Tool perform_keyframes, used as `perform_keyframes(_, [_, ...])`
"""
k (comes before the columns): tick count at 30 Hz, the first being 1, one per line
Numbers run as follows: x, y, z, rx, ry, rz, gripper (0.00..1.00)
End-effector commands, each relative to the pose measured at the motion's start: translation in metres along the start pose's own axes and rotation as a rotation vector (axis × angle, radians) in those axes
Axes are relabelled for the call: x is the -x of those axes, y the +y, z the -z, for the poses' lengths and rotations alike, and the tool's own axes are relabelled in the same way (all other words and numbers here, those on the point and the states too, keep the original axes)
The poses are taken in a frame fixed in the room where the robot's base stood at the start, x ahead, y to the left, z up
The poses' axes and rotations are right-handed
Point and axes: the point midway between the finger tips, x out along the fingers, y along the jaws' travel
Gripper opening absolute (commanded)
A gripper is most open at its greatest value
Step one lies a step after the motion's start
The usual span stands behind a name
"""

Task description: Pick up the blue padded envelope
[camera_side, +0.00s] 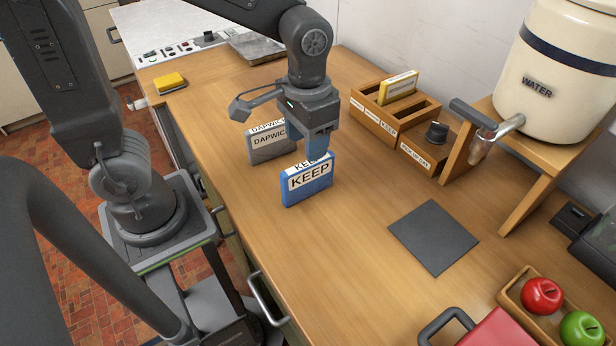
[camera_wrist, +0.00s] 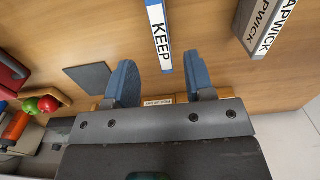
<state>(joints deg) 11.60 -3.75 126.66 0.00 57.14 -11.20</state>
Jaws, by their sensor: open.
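The blue padded envelope (camera_side: 308,185) stands upright on the wooden counter, with a white label reading KEEP. In the wrist view its narrow top edge (camera_wrist: 157,35) lies ahead of the gap between my fingers. My gripper (camera_side: 315,146) points down just above and behind the envelope. In the wrist view my gripper (camera_wrist: 161,78) has its two blue fingers wide apart with nothing between them. I cannot tell whether a finger touches the envelope.
A grey DAPWICK item (camera_side: 268,143) stands close behind to the left. A wooden divided box (camera_side: 395,120) holds a yellow item. A dark square mat (camera_side: 433,237) lies right. The water crock (camera_side: 555,65), a fruit tray (camera_side: 513,297) and a red item (camera_side: 497,330) edge the counter.

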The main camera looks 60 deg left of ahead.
Motion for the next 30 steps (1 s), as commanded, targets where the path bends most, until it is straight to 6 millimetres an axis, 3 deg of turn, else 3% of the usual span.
perform_keyframes(8, [-0.022, -0.001, 0.0, 0.0, -0.003, 0.001, 0.49])
perform_keyframes(17, [-0.062, -0.002, 0.004, 0.0, -0.002, 0.002, 0.49])
perform_keyframes(26, [-0.066, -0.002, 0.004, 0.0, 0.002, 0.001, 0.49])
perform_keyframes(30, [-0.066, -0.002, 0.004, 0.0, 0.002, 0.001, 0.36])
